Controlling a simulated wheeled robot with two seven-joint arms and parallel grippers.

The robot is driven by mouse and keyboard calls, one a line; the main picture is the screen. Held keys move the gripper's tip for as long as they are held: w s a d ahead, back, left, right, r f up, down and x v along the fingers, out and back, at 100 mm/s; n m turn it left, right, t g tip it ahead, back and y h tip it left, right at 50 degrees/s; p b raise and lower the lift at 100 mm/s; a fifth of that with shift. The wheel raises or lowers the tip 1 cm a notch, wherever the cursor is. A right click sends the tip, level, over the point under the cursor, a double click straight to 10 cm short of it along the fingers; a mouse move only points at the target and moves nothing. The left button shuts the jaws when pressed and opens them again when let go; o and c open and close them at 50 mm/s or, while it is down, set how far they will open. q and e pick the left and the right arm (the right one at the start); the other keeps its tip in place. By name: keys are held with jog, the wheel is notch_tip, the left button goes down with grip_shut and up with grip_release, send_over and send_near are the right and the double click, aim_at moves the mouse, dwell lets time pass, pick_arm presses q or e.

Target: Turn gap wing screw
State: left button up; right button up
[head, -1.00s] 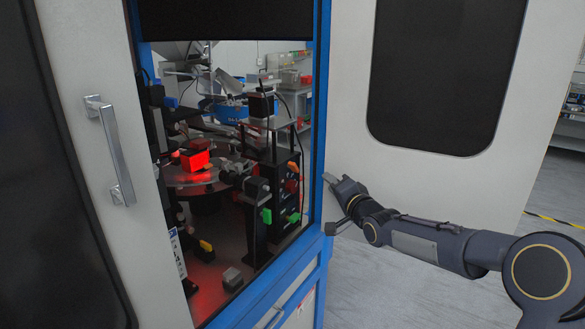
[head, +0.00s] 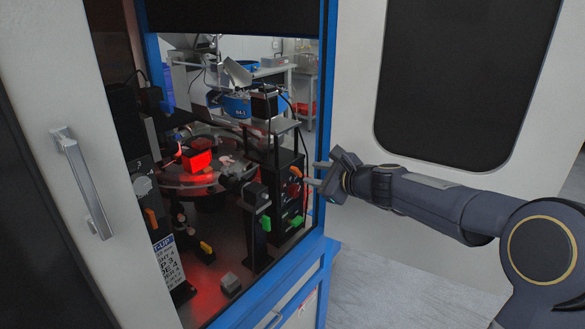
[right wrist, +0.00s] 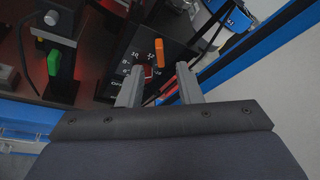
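My right gripper (head: 316,174) is at the right edge of the cabinet opening, its fingers apart and pointing in. In the right wrist view the gripper (right wrist: 159,70) is open and empty. Between and beyond its fingers is a black panel with a numbered dial (right wrist: 136,58), an orange wing-like handle (right wrist: 159,51) and a small red part. A green wing handle (right wrist: 53,62) on a black post is to the left. In the head view green wings (head: 265,223) and an orange wing (head: 207,247) also show. I cannot tell which is the gap screw. My left gripper is out of view.
The opening has a blue frame (head: 323,120). Inside are a round glass table (head: 185,183), a red-lit block (head: 197,160), a black post and a grey block (head: 231,284) on the floor. An open white door (head: 355,200) stands to the right.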

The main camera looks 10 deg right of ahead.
aim_at(298, 171)
jog(key=p+x, duration=0.1)
jog(key=x, duration=0.6)
grip_shut()
